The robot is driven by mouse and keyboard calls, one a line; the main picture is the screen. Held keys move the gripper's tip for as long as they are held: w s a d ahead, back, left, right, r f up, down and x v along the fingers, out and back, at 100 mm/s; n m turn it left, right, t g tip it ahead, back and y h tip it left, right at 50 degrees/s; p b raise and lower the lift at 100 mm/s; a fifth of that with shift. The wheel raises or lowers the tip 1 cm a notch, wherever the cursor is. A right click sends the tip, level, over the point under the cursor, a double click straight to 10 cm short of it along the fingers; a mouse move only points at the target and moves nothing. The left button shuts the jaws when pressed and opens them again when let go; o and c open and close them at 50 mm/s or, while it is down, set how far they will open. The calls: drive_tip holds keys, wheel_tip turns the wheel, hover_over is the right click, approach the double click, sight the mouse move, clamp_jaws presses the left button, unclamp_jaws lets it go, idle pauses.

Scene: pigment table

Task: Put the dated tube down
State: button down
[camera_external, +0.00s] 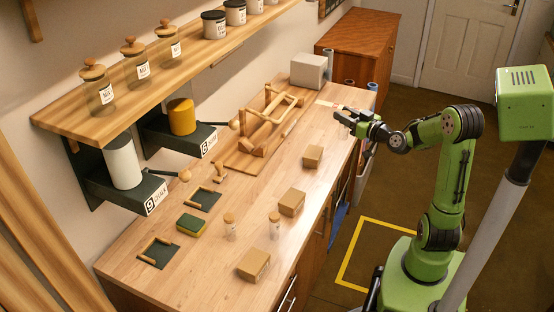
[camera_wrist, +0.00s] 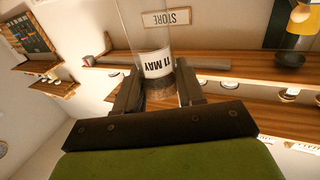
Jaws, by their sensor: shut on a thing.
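The dated tube (camera_wrist: 158,65) is a clear glass cylinder with a white label that reads "11 MAY". It stands out between the fingers of my gripper (camera_wrist: 160,95) in the wrist view, with dark matter at its end between them. My gripper is shut on it. In the external view my gripper (camera_external: 345,117) is over the far right end of the wooden worktop (camera_external: 190,140). The tube is too small there to make out, and I cannot tell its height above the top.
Near my gripper stand a grey box (camera_external: 308,70) and a wooden frame (camera_external: 268,122). Several cardboard boxes, one of them nearest (camera_external: 253,264), and small jars (camera_external: 230,226) stand on the worktop. A sign reading "STORE" (camera_wrist: 167,18) shows in the wrist view.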

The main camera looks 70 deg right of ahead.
drive_tip(key=s+d+r+m+g+h+p, duration=0.25)
drive_tip(key=s+r+h, duration=0.25)
drive_tip(key=s+r, duration=0.3)
drive_tip(key=w+a+n+t+y+b, duration=0.15)
drive_tip(key=w+a+n+y, duration=0.35)
drive_tip(key=a, duration=0.8)
drive_tip(key=w+a+n+t+y+p, duration=0.15)
drive_tip(key=w+a+y, duration=0.45)
drive_tip(key=a, duration=0.8)
drive_tip(key=w+d+f+y+b, duration=0.1)
drive_tip(key=w+d+f+b, duration=0.1)
drive_tip(key=d+f, duration=0.6)
drive_tip(key=w+d+f+n+y+b, duration=0.1)
drive_tip(key=w+d+f+b, duration=0.2)
drive_tip(key=d+f, duration=0.6)
drive_tip(key=d+t+b, duration=0.1)
drive_tip(key=d+b, duration=0.1)
drive_tip(key=shift+d, duration=0.3)
drive_tip(key=shift+f, duration=0.1)
wheel_tip(320, 180, down, 10)
drive_tip(key=b, duration=0.4)
drive_tip(key=shift+b, duration=0.35)
drive_tip(key=shift+r, duration=0.2)
